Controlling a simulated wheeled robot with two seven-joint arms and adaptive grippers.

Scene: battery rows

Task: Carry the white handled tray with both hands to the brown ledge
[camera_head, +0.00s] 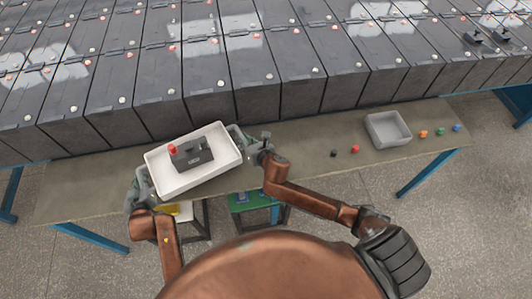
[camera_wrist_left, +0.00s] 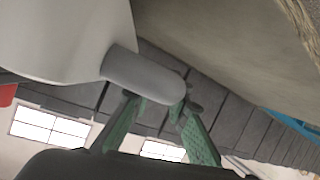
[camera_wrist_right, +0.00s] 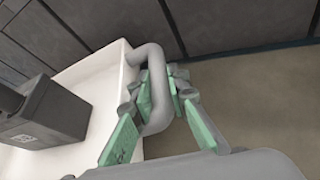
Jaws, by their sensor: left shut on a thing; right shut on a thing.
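The white handled tray (camera_head: 215,171) is tilted in the head view, its right end farther back than its left. A dark box with a red knob (camera_head: 191,154) stands in it. My left gripper (camera_head: 140,188) is at the tray's left end, and in the left wrist view (camera_wrist_left: 158,108) its green fingers close around a grey handle. My right gripper (camera_head: 246,143) is at the right end, and in the right wrist view (camera_wrist_right: 158,105) its fingers are on either side of the other handle. The brown ledge (camera_head: 95,185) runs under and beside the tray. Whether the tray touches it cannot be told.
Rows of dark battery blocks (camera_head: 255,75) stand behind the ledge. A grey bin (camera_head: 388,129) sits on the ledge at the right, with several small coloured pieces near it, including a red one (camera_head: 355,149). A stool with a green top (camera_head: 255,200) stands below the front edge.

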